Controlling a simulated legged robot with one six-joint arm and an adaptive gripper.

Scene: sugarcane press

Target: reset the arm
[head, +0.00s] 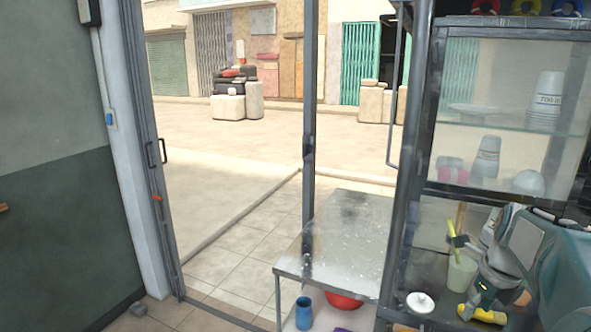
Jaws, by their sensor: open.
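A yellow-ended object (482,314) lies below the cup.
A dark-framed glass cabinet (412,150) with stacked cups (547,95) fills the right. A metal table (340,235) stands left of it, with a blue cup (303,313) and red bowl (343,300) below.

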